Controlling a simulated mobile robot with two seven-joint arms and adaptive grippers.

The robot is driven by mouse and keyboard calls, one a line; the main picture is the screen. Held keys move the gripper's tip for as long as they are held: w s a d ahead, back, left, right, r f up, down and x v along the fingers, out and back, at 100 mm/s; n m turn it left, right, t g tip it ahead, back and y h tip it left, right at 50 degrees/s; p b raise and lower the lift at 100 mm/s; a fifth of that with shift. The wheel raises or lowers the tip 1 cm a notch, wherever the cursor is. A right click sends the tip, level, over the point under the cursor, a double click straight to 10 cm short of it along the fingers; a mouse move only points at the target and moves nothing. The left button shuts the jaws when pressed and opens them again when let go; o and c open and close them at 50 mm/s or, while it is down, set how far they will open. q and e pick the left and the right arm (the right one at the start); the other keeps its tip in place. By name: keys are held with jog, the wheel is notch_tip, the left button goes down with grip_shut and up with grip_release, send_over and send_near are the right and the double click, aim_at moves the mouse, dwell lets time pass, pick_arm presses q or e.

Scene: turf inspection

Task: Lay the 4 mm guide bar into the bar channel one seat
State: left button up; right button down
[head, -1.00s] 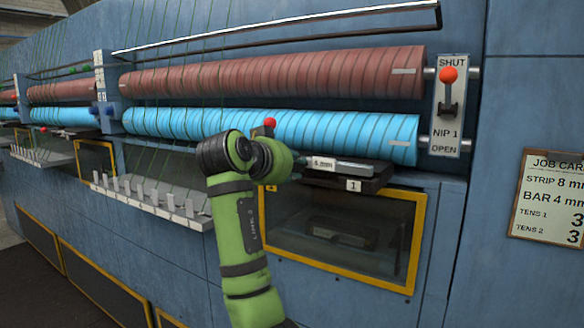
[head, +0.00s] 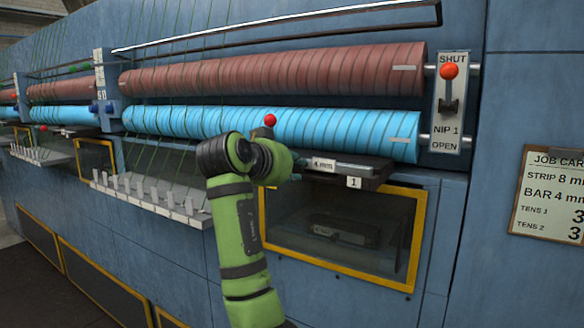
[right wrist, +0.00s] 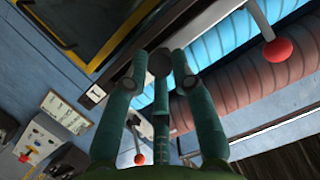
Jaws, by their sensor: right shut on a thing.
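The 4 mm guide bar (head: 352,168) is a grey bar with a white "4 mm" tag near its left end. It lies level along the dark bar channel one seat (head: 378,175), which carries a "1" plate under the lower blue roller. I cannot tell whether the bar rests fully on the seat floor. My right gripper (head: 297,170) is at the bar's left end, shut on it, mostly hidden behind my green wrist. In the right wrist view, its teal fingers (right wrist: 160,62) close around a dark round end. My left gripper is not in view.
The blue roller (head: 345,132) runs close above the seat, with a red-brown roller (head: 300,75) higher up. The nip lever (head: 449,85) points up towards SHUT. A yellow-framed window (head: 345,240) lies below. A pegged ledge (head: 150,205) is to the left.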

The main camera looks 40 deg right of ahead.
jog(key=shift+f+b, duration=0.4)
jog(key=shift+f, duration=0.1)
jog(key=c, duration=1)
grip_release()
jog(key=shift+o, duration=0.2)
jog(key=shift+f, duration=0.1)
jog(key=v, duration=1.2)
